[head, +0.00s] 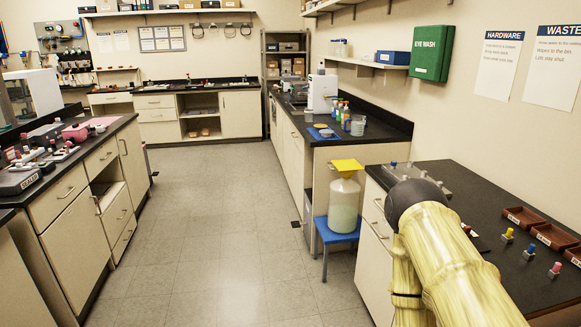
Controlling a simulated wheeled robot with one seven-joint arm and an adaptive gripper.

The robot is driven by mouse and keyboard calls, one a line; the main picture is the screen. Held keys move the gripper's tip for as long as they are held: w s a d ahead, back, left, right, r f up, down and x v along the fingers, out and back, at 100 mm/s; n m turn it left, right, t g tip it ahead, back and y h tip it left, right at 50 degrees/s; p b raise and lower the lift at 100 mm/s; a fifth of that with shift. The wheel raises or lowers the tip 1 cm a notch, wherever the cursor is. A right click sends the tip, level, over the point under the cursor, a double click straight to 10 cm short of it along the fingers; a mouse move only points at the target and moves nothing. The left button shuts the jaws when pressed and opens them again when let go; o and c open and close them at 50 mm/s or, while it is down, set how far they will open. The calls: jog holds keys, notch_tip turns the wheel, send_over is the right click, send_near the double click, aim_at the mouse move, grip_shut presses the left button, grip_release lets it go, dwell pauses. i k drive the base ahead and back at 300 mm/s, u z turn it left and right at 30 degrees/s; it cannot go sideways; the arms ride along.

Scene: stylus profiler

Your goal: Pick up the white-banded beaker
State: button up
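No white-banded beaker can be made out for certain. A small pale, greyish cup-like container (357,126) stands near the front of the far right counter and may be a beaker; it is too small to tell any band. My arm, with a yellow grained surface and a dark joint, rises at the lower right. My gripper is out of view, so its fingers and anything in them cannot be seen.
Small bottles (340,110) and a blue tray (322,132) are near that container. A yellow-topped carboy (344,200) stands on a blue stool (338,235) before the counter. The nearer right bench (480,215) holds red-brown bins (555,237). The middle floor (220,220) is clear.

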aim_at(307, 113)
jog(key=u, duration=0.2)
jog(key=i, duration=3.3)
jog(key=z, duration=0.8)
jog(key=i, duration=0.7)
jog(key=z, duration=0.1)
